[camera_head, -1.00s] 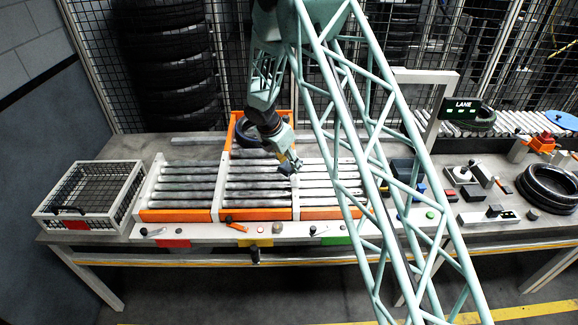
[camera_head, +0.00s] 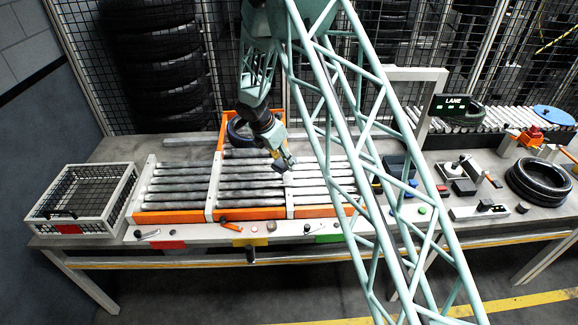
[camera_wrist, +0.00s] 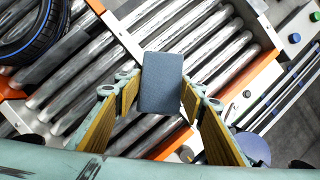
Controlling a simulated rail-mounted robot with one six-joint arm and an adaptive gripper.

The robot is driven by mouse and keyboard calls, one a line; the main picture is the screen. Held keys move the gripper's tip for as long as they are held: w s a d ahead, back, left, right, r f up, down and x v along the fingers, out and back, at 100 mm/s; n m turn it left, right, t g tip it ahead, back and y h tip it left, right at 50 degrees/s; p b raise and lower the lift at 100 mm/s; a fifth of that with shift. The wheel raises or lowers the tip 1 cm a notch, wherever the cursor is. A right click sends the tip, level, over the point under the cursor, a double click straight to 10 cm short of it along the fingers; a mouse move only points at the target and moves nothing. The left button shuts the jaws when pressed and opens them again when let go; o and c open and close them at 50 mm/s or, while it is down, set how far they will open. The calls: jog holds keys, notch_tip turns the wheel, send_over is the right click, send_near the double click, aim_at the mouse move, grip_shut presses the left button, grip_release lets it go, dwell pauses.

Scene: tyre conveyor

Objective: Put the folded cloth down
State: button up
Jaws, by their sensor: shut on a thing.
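The folded cloth (camera_wrist: 162,82) is a dark blue-grey, rectangular pad in the wrist view. My gripper (camera_wrist: 160,95) is shut on it, with a yellow finger on each side. The cloth is held above the metal rollers. In the head view, the cloth (camera_head: 279,166) is a small dark patch at the tip of my gripper (camera_head: 283,161), over the divider between the middle and right roller lanes (camera_head: 250,184). The exact height above the rollers is hard to tell.
A black tyre (camera_head: 240,132) stands in an orange frame behind the rollers; its blue stripe shows in the wrist view (camera_wrist: 62,45). A wire basket (camera_head: 85,197) is at the left. Tyres (camera_head: 540,180) and small fixtures lie at the right. Buttons and a lever line the front ledge.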

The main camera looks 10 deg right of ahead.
jog(key=s+d+f+m+g+b, duration=0.45)
jog(key=s+m+b, duration=0.3)
jog(key=m, duration=0.35)
jog(key=s+a+f+m+g+y+b, duration=0.2)
jog(key=s+a+m+y+b, duration=0.2)
jog(key=s+m+b, duration=0.5)
jog(key=shift+a+f+m, duration=0.2)
jog(key=shift+f+m, duration=0.2)
jog(key=shift+m, duration=1.7)
